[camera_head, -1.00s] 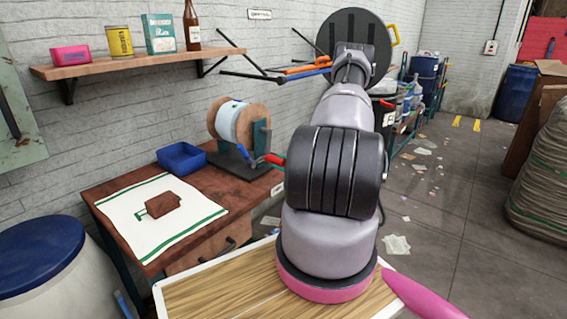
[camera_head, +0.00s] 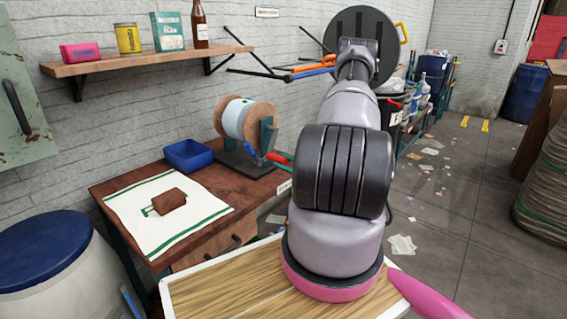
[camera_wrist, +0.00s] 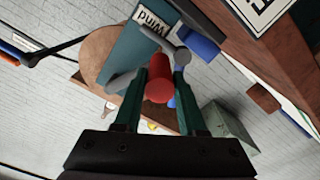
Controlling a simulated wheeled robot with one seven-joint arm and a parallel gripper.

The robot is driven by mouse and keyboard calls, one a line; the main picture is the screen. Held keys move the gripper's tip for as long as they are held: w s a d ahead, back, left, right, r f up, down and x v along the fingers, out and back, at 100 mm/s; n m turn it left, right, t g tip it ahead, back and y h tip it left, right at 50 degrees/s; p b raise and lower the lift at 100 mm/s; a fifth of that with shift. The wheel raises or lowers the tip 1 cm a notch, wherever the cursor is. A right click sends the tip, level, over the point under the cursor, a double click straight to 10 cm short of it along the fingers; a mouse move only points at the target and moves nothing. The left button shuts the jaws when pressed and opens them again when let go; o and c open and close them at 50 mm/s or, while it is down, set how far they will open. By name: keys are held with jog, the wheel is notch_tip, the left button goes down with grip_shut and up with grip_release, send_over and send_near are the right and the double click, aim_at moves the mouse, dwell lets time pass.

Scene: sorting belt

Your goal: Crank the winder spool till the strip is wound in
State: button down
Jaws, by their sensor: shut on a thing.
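The winder spool (camera_head: 238,118) has wooden round flanges and a pale drum, and stands on a dark base on the brown bench. In the head view my arm hides most of the gripper. I cannot make out a loose strip end.
A blue tray (camera_head: 187,156) sits left of the spool, near a white cloth (camera_head: 150,222) with a brown block (camera_head: 169,201). A wall shelf (camera_head: 140,67) with several goods hangs above. A blue-lidded drum (camera_head: 45,250) stands front left. Floor at right is mostly clear, with litter.

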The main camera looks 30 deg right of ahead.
jog(key=shift+s+f, duration=0.15)
jog(key=c, duration=0.5)
grip_release()
jog(key=v, duration=1)
jog(key=shift+s, duration=0.3)
jog(key=shift+d, duration=0.15)
